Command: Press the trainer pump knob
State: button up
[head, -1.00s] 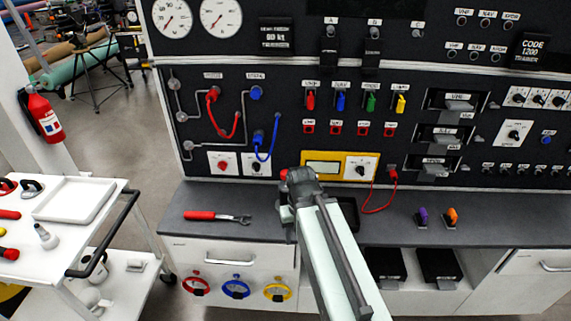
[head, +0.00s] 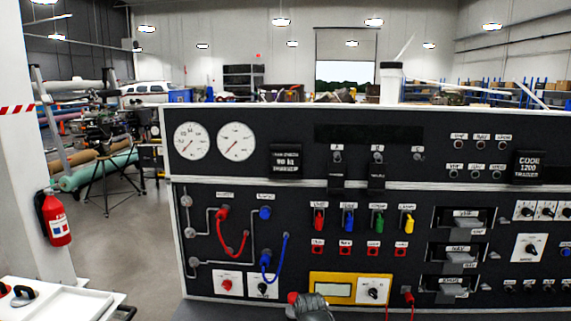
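The dark trainer panel (head: 345,215) fills the middle and right of the head view. Low on it, a white plate carries a red knob (head: 227,285), and a second plate beside it carries a black knob (head: 262,289). Another black knob (head: 374,291) sits on a white plate right of a yellow-framed display. I cannot read which one is the pump knob. My gripper (head: 308,306) shows at the bottom edge, in front of the panel's foot. A small red part (head: 292,297) shows at its left; I cannot tell whether it belongs to the panel. The fingers cannot be made out.
Red hoses (head: 232,240) and blue hoses (head: 277,262) loop on the panel's left side. Colored switches and red buttons stand in rows at its middle. A white cart (head: 70,298) is at lower left, with a fire extinguisher (head: 56,218) on the pillar above. Open floor lies between.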

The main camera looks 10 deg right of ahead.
aim_at(291, 297)
jog(key=u, duration=2.75)
jog(key=k, duration=0.8)
jog(key=z, duration=1.4)
jog(key=i, duration=1)
jog(key=u, duration=0.1)
